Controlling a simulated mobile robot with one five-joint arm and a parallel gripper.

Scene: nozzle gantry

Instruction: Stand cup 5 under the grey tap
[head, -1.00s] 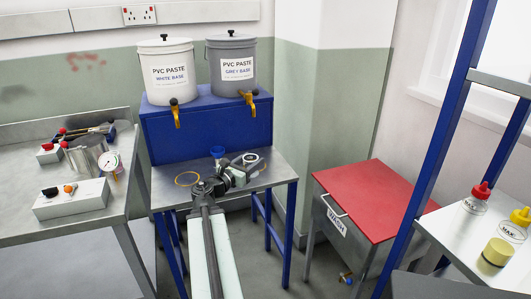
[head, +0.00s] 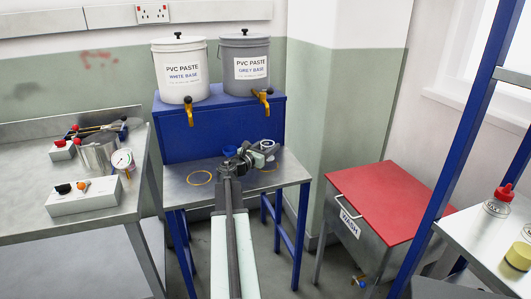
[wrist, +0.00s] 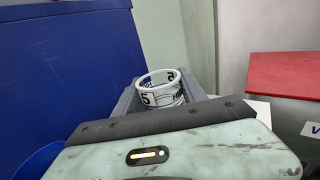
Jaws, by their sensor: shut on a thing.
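Cup 5 (head: 266,145) is a white cup with dark print. In the wrist view the cup (wrist: 160,88) shows its open top and a "5" on its side. My gripper (head: 262,149) is shut on it, with grey fingers (wrist: 160,100) on both sides. The grey tap (head: 264,102) is the gold tap on the grey paste bucket (head: 245,60). In the head view, the cup is below this tap, over the metal table (head: 185,196). I cannot tell if the cup touches the table.
A blue cup (head: 229,152) stands beside my arm, partly hidden. A yellow ring (head: 200,178) lies on the table under the white bucket's tap (head: 188,113). The blue stand (head: 175,135) rises behind. A red-topped wash bin (head: 390,200) stands right.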

